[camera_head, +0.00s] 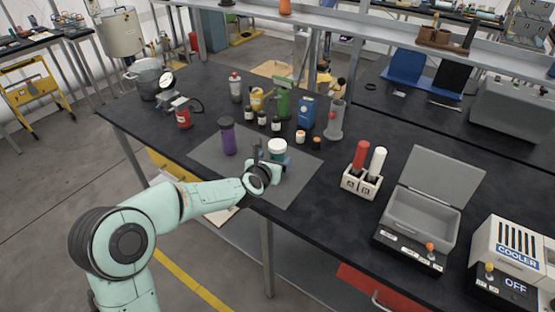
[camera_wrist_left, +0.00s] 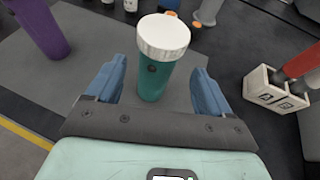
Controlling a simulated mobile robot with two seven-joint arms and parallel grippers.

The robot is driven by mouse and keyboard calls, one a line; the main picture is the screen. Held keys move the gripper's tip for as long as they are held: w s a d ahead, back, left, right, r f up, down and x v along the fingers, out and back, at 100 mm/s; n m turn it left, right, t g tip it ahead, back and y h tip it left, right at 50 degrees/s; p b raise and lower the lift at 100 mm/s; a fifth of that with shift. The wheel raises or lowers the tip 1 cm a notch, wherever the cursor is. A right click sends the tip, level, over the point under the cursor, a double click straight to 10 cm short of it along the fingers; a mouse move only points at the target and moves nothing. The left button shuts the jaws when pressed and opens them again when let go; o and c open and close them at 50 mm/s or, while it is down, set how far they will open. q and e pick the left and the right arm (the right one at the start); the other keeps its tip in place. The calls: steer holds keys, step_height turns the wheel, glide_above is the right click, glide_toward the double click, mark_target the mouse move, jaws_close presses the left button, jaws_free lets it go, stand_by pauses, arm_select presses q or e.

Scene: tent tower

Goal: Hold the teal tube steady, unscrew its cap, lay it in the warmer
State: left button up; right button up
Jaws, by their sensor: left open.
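The teal tube (camera_wrist_left: 153,82) stands upright with its white ridged cap (camera_wrist_left: 163,36) on. It stands on the grey mat (camera_head: 290,193), where its cap also shows in the head view (camera_head: 277,146). My left gripper (camera_wrist_left: 158,72) is open, its two blue fingers on either side of the tube, with a visible gap on the right; contact on the left is not clear. In the head view my left gripper (camera_head: 268,163) partly hides the tube. A grey box with its lid up (camera_head: 418,217), with an orange knob, looks like the warmer; its label is unreadable. My right gripper is not in view.
A purple tube (camera_head: 228,138) stands left on the mat. Several bottles and cans stand behind it. A white rack (camera_head: 362,185) holds a red and a white tube between mat and box. A cooler (camera_head: 518,250) reading OFF is far right. The mat's front is clear.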

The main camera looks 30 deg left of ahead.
mark_target(275, 157)
arm_select(q)
steer(key=p+x, duration=0.2)
steer(key=x, duration=0.3)
steer(key=shift+a, duration=0.1)
steer(key=shift+w+f+p, duration=0.15)
steer(key=shift+w+p, duration=0.15)
steer(key=shift+p, duration=0.05)
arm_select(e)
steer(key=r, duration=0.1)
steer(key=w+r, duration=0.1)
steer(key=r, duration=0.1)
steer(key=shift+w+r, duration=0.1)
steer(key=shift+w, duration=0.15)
arm_select(q)
steer(key=shift+s, duration=0.1)
steer(key=c, duration=1.1)
